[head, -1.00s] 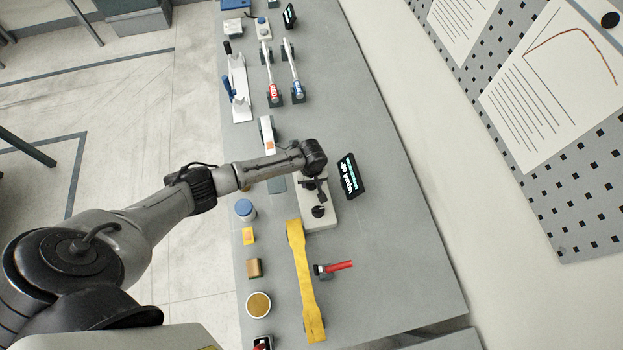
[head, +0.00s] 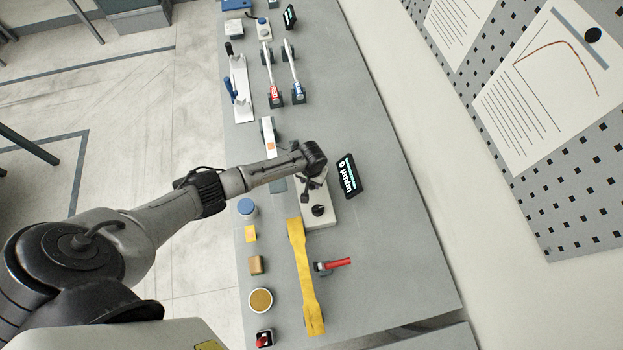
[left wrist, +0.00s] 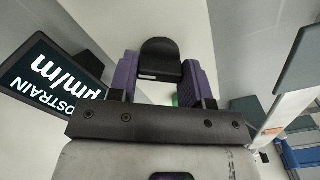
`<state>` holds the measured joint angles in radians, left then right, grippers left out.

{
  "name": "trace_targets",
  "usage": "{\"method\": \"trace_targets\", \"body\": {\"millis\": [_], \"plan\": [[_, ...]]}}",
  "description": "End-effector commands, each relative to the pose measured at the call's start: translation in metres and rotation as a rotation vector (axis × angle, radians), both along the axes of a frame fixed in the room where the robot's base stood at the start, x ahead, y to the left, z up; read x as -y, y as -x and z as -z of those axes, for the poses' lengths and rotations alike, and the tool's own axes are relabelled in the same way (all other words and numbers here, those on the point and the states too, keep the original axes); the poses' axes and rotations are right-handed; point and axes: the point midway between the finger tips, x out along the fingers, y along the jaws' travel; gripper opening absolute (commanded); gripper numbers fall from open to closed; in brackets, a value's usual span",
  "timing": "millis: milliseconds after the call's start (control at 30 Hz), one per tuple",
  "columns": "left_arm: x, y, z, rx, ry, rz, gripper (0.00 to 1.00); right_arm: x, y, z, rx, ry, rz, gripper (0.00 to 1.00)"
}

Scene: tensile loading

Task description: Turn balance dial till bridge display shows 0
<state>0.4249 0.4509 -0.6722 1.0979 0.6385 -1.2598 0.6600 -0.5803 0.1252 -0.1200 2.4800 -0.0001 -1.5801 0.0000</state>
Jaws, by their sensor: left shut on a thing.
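The bridge box (head: 322,217) is a pale block on the bench. Its black display (head: 348,176) stands beside it and reads 0 µm/m. In the left wrist view the display (left wrist: 45,75) shows "µm/m", with its number out of frame. My left gripper (head: 309,187) reaches down over the box. In the left wrist view its purple-padded fingers (left wrist: 162,82) are shut on the black balance dial (left wrist: 160,58). The dial's grip is mostly hidden by my wrist in the head view. Another black knob (head: 318,210) sits on the box, nearer the yellow specimen. My right gripper is out of view.
A yellow dog-bone specimen (head: 304,275) and a red-handled tool (head: 335,264) lie close to the box. A blue-lidded jar (head: 246,208), a small brown block (head: 256,265) and a round tub (head: 260,300) line the bench's left edge. The bench right of the display is clear.

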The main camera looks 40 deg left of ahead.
Motion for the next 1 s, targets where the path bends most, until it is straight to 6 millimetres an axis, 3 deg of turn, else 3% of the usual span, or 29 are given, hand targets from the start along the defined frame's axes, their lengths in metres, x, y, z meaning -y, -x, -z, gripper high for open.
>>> {"method": "trace_targets", "body": {"millis": [400, 433, 667, 1000], "plan": [[0.0001, 0.0003, 0.0003, -0.001, 0.000, 0.008, 0.21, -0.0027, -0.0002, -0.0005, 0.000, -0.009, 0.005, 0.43], [0.0001, 0.0003, 0.0003, -0.001, 0.000, 0.008, 0.46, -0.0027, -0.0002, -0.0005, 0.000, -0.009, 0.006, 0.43], [0.0001, 0.0002, 0.0002, 0.000, 0.000, 0.007, 0.68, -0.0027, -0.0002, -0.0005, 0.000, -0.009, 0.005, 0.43], [-0.0001, -0.0002, -0.0035, 0.001, 0.001, 0.007, 0.70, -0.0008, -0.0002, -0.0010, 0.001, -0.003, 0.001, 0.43]]}}
